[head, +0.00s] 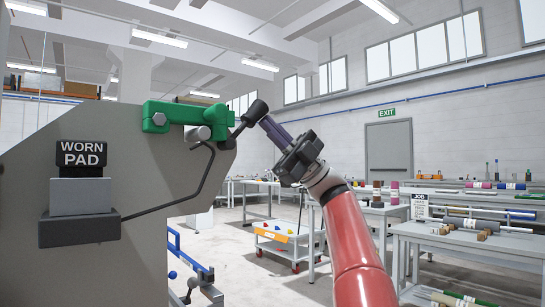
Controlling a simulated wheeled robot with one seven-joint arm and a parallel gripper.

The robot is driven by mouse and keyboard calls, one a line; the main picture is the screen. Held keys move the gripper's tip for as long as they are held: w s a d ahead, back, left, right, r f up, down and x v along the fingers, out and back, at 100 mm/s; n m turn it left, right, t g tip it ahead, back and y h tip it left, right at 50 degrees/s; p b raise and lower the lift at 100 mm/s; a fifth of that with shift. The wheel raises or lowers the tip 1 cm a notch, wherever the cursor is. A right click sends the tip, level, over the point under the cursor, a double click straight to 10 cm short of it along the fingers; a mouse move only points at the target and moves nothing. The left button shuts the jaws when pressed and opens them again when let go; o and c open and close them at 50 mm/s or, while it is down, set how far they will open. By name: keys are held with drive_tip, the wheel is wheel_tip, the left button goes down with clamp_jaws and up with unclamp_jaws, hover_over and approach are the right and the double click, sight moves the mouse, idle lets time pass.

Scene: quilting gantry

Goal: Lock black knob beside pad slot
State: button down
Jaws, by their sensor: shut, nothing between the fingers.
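A black ball knob (257,110) tops a short black lever (236,129) that slants up to the right at the right end of a green bracket (170,113). The bracket sits on the top edge of a large grey side plate (150,185). My gripper (264,120) is shut and empty, with its dark fingertips right beside the knob on its lower right. I cannot tell whether they touch it. A black sign reading "WORN PAD" (81,153) stands on a grey block (81,196) above a black holder (80,231) at left. No pad slot is clearly visible.
A bent black rod (190,194) runs from the holder up toward the bracket. A white cart (285,238) with small coloured items stands behind. Benches with rolls (470,240) fill the right side. Open floor lies between the plate and the cart.

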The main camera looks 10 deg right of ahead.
sight(267, 112)
drive_tip(key=shift+s+a+r+p, duration=0.15)
drive_tip(key=shift+a+r+p, duration=0.2)
drive_tip(key=shift+r, duration=0.25)
drive_tip(key=shift+s+a+r+p, duration=0.2)
drive_tip(key=shift+r+p, duration=0.3)
drive_tip(key=shift+r, duration=0.1)
drive_tip(key=shift+s+a+r+p, duration=0.15)
drive_tip(key=shift+a+r+p, duration=0.2)
drive_tip(key=shift+r, duration=0.25)
drive_tip(key=shift+s+a+r+p, duration=0.2)
drive_tip(key=shift+s+a+r, duration=0.2)
drive_tip(key=shift+a+r, duration=0.3)
drive_tip(key=shift+s+a+r+p, duration=0.15)
drive_tip(key=shift+s+a+r, duration=0.25)
drive_tip(key=shift+a, duration=0.35)
drive_tip(key=shift+r, duration=0.1)
